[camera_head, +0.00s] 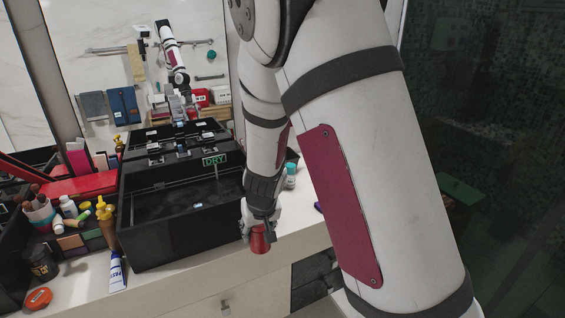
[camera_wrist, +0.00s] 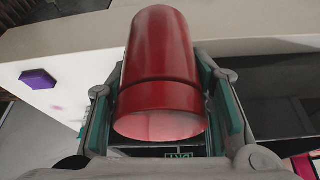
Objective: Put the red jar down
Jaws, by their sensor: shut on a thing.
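The red jar (camera_wrist: 160,55) is held between the two finger pads of my gripper (camera_wrist: 165,108) in the wrist view, with its rounded open-looking end toward the camera. In the head view the red jar (camera_head: 261,240) hangs below my gripper (camera_head: 262,222), at the front edge of the pale counter (camera_head: 200,272). My gripper is shut on the jar. I cannot tell whether the jar touches the counter. My arm covers much of the counter to the right.
A black box (camera_head: 128,225) labelled DRY stands just left of my gripper. A teal-capped bottle (camera_head: 290,175) and a purple item (camera_head: 318,207) lie to the right. A tube (camera_head: 117,272), an orange disc (camera_head: 38,298) and several bottles crowd the left. The front counter strip has bare room.

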